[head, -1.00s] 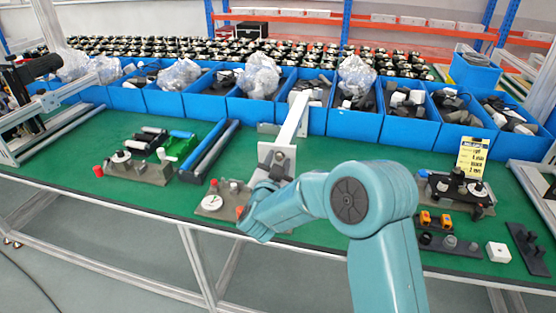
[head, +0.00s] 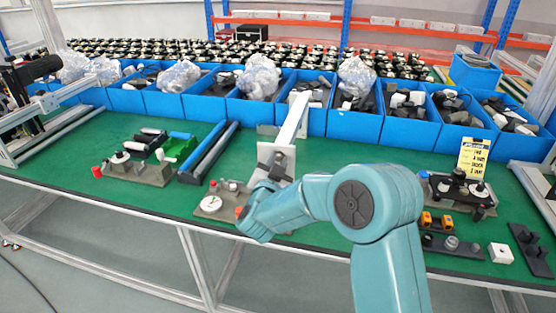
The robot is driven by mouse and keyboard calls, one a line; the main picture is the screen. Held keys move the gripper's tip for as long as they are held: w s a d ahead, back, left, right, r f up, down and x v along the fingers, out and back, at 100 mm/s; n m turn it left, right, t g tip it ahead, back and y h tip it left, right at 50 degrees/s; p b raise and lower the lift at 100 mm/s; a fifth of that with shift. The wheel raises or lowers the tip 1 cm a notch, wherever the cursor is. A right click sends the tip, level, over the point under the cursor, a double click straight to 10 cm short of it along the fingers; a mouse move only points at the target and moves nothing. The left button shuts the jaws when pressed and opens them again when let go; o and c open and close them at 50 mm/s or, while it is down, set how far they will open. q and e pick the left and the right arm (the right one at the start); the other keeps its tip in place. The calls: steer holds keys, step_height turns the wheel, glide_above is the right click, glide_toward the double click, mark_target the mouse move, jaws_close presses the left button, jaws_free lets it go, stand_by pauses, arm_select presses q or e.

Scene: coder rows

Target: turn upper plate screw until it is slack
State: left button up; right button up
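A pale upright plate (head: 285,151) stands at the middle of the green table, at the foot of a slanted light bar (head: 293,118). A dark part shows against the plate's front, where the upper screw may be. I cannot tell the screw from the gripper's own parts. My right gripper (head: 266,179) is at this plate, at the end of my teal arm. My wrist hides most of its fingers, so its opening and any contact are unclear. The fixture base with a round white dial (head: 211,203) lies just left of my wrist. My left gripper is not in view.
Blue bins (head: 300,119) with dark and white parts line the table's back. A green-and-grey fixture (head: 139,172) and blue rails (head: 208,150) lie left. A dark fixture (head: 458,190), yellow sign (head: 473,158) and white block (head: 501,253) are right. Green surface between plate and dark fixture is clear.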

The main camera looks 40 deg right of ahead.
jaws_close()
steer(key=n+p, duration=0.2)
steer(key=n, duration=0.1)
steer(key=n+p, duration=0.3)
steer(key=n, duration=0.1)
steer(key=shift+r+n, duration=0.2)
steer(key=shift+n, duration=0.1)
steer(key=shift+f+n+p, duration=0.15)
steer(key=shift+n+p, duration=0.25)
steer(key=shift+n, duration=0.6)
steer(key=shift+f, duration=0.1)
steer(key=o, duration=0.7)
jaws_free()
steer(key=shift+c, duration=0.2)
